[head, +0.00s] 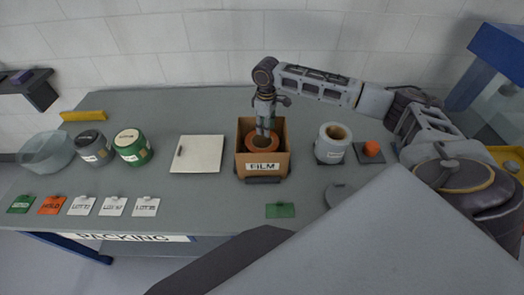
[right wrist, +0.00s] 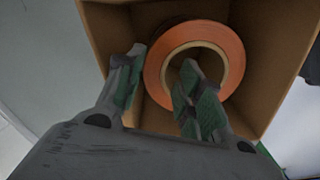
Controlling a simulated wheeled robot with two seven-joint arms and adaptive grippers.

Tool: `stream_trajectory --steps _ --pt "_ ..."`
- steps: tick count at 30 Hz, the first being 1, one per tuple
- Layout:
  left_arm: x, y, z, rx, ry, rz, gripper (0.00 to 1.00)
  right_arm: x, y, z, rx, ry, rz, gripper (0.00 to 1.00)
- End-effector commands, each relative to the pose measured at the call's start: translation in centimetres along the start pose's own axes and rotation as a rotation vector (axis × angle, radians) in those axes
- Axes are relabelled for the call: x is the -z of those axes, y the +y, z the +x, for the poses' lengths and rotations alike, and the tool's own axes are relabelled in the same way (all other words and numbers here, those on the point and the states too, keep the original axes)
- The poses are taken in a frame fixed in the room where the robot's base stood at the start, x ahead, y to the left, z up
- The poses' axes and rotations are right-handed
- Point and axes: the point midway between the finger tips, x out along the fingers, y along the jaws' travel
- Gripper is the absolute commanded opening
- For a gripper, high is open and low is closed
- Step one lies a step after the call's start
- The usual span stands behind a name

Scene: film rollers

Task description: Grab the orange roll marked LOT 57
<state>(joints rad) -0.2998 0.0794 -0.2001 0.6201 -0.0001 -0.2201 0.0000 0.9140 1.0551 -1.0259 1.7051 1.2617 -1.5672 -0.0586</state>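The orange roll (right wrist: 232,52) lies in an open cardboard box (head: 283,160) labelled FILM, and its pale hollow core faces up. In the head view the roll (head: 262,142) shows partly behind my gripper. No lot number is readable on it. My right gripper (right wrist: 163,75) reaches down into the box with its fingers apart. One green-padded finger is by the roll's left outer edge and the other is over the core opening, with the roll's left wall between them. I cannot tell whether either finger touches. My left gripper is not in view.
Left of the box lie a white panel (head: 197,154), a green-and-white roll (head: 133,148), a grey roll (head: 93,147) and a clear bowl (head: 45,152). Several tags, including white LOT tags (head: 113,206), line the front left.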

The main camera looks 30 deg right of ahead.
Motion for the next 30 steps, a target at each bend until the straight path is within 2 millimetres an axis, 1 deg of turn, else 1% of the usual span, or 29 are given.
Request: stream_trajectory --steps 5,12,15,19,30 --pt "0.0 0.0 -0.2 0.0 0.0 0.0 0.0 -0.2 0.0 1.1 0.0 -0.002 0.0 0.37" --pt "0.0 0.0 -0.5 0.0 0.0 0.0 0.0 -0.3 0.0 3.8 0.001 -0.002 0.0 0.37" --pt "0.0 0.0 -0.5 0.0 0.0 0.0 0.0 -0.3 0.0 4.7 0.001 -0.002 -0.001 0.37" --pt "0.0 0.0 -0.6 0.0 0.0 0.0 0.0 -0.3 0.0 5.1 0.0 -0.001 -0.001 0.37" --pt "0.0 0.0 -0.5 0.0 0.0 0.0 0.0 -0.3 0.0 5.1 0.0 -0.001 0.0 0.37"
